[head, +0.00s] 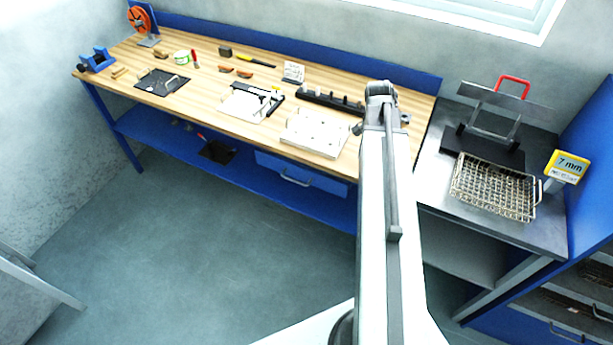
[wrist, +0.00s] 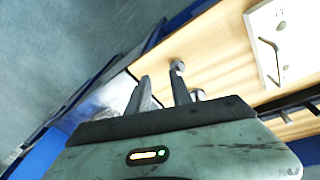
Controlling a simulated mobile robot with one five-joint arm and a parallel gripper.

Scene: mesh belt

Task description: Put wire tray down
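The wire tray (head: 495,188) is a rectangular mesh tray with a wire handle at its right end. It lies flat on the grey steel side table (head: 435,188), right of the wooden bench, in the head view. My gripper's two dark fingers (wrist: 160,78) show in the wrist view, apart from each other with nothing held between them. In the head view my arm reaches toward the bench, and its end is at the bench's right part, left of and clear of the tray. The fingers are hidden there.
The wooden bench (head: 205,75) holds white boards (head: 315,133), a black rack (head: 333,102) and several tools. Open floor (head: 190,240) lies in front.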

